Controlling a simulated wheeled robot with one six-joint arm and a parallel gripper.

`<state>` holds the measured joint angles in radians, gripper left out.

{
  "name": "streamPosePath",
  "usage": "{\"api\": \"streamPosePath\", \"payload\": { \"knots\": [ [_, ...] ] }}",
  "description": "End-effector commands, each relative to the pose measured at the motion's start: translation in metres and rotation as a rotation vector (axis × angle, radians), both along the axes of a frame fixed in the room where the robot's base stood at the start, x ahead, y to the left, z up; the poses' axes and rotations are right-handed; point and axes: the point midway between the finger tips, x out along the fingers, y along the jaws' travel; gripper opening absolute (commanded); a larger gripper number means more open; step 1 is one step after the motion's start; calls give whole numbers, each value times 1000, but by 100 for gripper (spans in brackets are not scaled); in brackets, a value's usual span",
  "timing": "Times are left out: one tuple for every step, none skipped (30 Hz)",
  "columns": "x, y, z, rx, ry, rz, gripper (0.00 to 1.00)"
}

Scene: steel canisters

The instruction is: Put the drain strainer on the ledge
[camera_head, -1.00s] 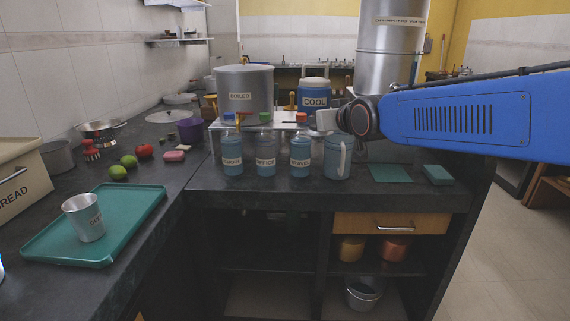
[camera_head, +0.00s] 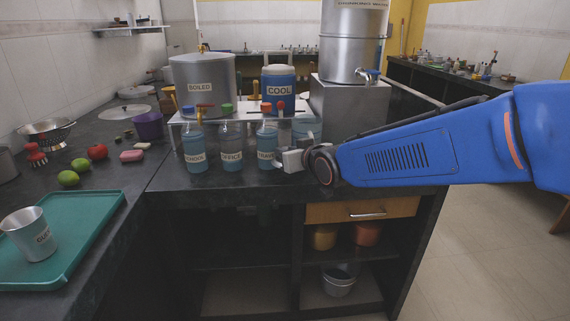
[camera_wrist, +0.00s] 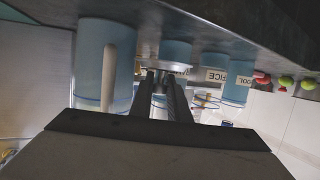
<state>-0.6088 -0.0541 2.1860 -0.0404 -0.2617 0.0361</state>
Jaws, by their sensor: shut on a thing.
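My gripper (camera_head: 288,158) is at the counter's front edge, in front of and just right of the TRAVEL bottle (camera_head: 266,146). In the wrist view, which is upside down, my gripper's (camera_wrist: 166,80) dark fingers are close together on a small round metallic piece (camera_wrist: 170,65), which looks like the drain strainer. Its far side and full shape are hidden. I cannot pick out the strainer in the head view. A white raised ledge (camera_head: 205,118) stands on the counter behind the bottles, bearing the BOILED pot and the COOL jug.
The SCHOOL bottle (camera_head: 194,150) and OFFICE bottle (camera_head: 231,148) stand left of the TRAVEL bottle. A blue mug (camera_wrist: 105,60) stands close to my gripper in the wrist view. A steel dispenser (camera_head: 350,45) stands at the back right.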

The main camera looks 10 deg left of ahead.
Motion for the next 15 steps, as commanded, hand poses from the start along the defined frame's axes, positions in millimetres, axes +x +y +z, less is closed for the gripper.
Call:
{"api": "streamPosePath", "payload": {
  "knots": [
    [-1, 0, -2, 0, 0, 0, 0],
    [-1, 0, -3, -1, 1, 0, 0],
    [-1, 0, -6, 0, 1, 1, 0],
    [-2, -1, -8, 0, 1, 1, 0],
    [-2, -1, -11, 0, 1, 1, 0],
    [-3, -1, -15, -1, 1, 2, 0],
    [-4, -2, -20, -2, 2, 2, 0],
    [-5, -2, -25, -2, 2, 3, 0],
    [-6, -2, -30, -1, 2, 3, 0],
    [-7, -3, -34, -2, 3, 4, 0],
    [-8, -3, -37, -2, 2, 4, 0],
    [-9, -4, -40, -2, 1, 5, 0],
    [-9, -4, -41, -1, 1, 5, 0],
    [-9, -4, -42, 0, 0, 5, 0],
    [-9, -4, -42, 0, 0, 5, 0]
  ]
}}
